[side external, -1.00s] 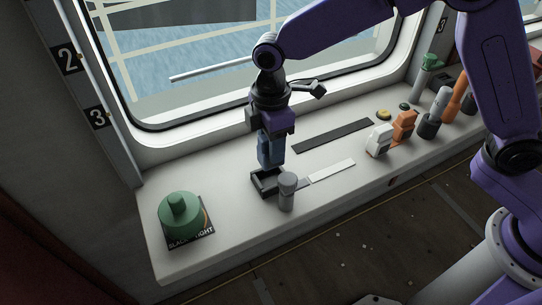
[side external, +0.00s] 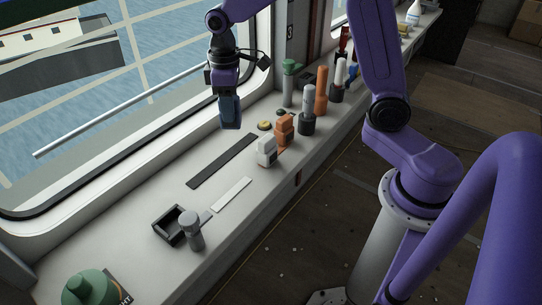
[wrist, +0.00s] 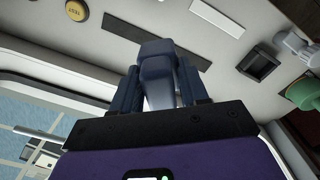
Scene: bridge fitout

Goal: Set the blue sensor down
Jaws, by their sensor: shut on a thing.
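My gripper (side external: 228,97) is shut on the blue sensor (side external: 231,115) and holds it upright, apparently above the white ledge near the window. In the wrist view the blue-grey sensor (wrist: 156,70) sits between the two dark fingers of my gripper (wrist: 158,84). Its lower end is clear of the ledge as far as I can tell. A black open-topped holder (side external: 161,235) stands empty near the front left of the ledge, well away from the gripper. The holder (wrist: 262,64) also shows at the right of the wrist view.
A grey round-topped post (side external: 192,231) stands beside the holder. A dark strip (side external: 222,160) and a white strip (side external: 231,195) lie flat on the ledge.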

